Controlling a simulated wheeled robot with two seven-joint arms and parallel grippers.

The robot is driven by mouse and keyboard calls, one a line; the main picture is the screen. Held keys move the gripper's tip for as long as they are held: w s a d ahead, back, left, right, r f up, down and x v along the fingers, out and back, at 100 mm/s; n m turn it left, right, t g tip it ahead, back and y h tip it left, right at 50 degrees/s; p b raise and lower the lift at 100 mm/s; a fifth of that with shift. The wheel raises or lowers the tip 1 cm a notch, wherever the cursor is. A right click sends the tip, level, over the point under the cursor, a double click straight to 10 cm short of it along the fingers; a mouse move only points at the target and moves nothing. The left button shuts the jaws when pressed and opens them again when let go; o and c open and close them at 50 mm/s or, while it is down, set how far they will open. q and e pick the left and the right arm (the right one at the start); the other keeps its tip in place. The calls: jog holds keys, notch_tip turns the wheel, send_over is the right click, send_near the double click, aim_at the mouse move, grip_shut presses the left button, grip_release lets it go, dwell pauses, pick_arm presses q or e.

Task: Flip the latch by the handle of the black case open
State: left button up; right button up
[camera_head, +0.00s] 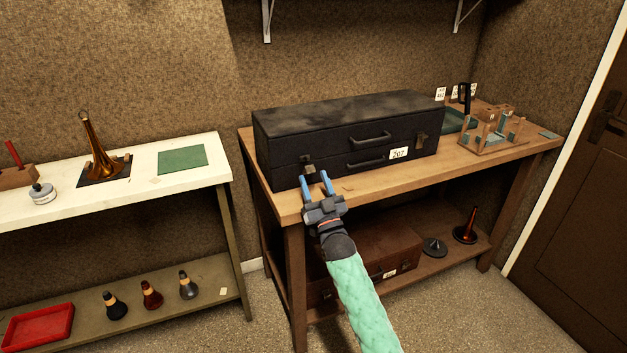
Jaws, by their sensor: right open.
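The black case (300,138) lies closed on the wooden bench, its front towards me. A handle (370,139) is on its front, with a second handle (367,162) lower down. One metal latch (309,168) is at the front's left part and another latch (421,142) is near its right end. I cannot tell whether either is flipped. My right gripper (316,180) is open, with its two blue fingers in front of the left latch, pointing at it. Whether they touch it is unclear. My left gripper is not in view.
The wooden bench (470,165) carries a wooden fixture (492,130) right of the case. A brown case (385,250) lies on its lower shelf. A white table (205,180) with a horn bell (102,150) stands at left. A door (570,220) is at right.

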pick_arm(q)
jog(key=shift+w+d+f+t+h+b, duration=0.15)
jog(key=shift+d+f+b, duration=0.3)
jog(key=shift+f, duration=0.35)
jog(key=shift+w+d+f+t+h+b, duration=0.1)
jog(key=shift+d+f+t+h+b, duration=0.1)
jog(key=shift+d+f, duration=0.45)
pick_arm(e)
jog(key=v, duration=0.6)
jog(key=shift+s+f, duration=0.1)
